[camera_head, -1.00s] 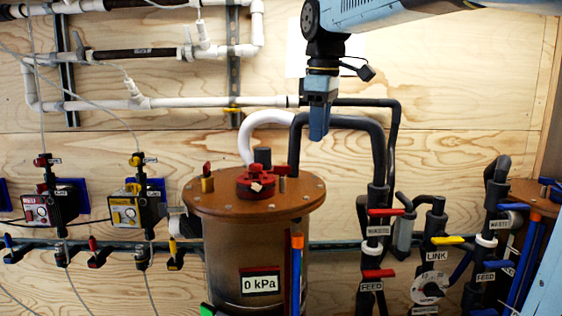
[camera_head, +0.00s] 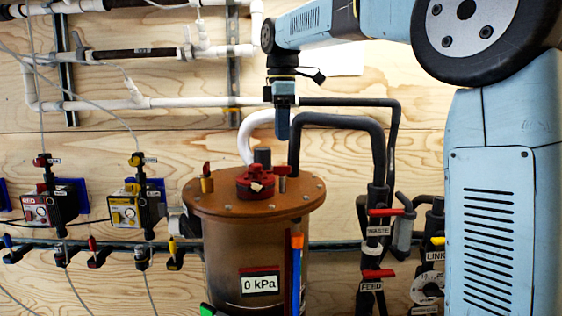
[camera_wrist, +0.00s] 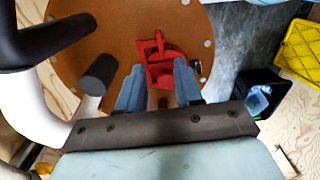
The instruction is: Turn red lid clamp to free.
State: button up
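The tank's brown round lid (camera_head: 225,205) carries a red fitting (camera_head: 256,183) near its middle. A small red-topped clamp (camera_head: 207,176) with a brass body stands on the lid's left side. Another red-topped post (camera_head: 282,174) stands right of the red fitting; I cannot tell which part is the lid clamp. My gripper (camera_head: 283,138) points down above the lid, clear of it. In the wrist view my gripper (camera_wrist: 157,80) is open, its blue fingers apart, with red parts (camera_wrist: 165,62) showing between and beyond them over the lid (camera_wrist: 112,30). Nothing is held.
A dark pipe (camera_head: 340,122) arches close to my gripper's right, and a white pipe (camera_head: 248,140) curves behind it. A grey cap (camera_wrist: 98,75) stands up from the lid. Red-handled valves (camera_head: 385,212) are at the right. A yellow crate (camera_wrist: 298,55) shows in the wrist view.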

notch_tip(320, 180, down, 8)
jog(key=shift+f, duration=0.1)
dwell(0.4)
grip_shut()
dwell(1.3)
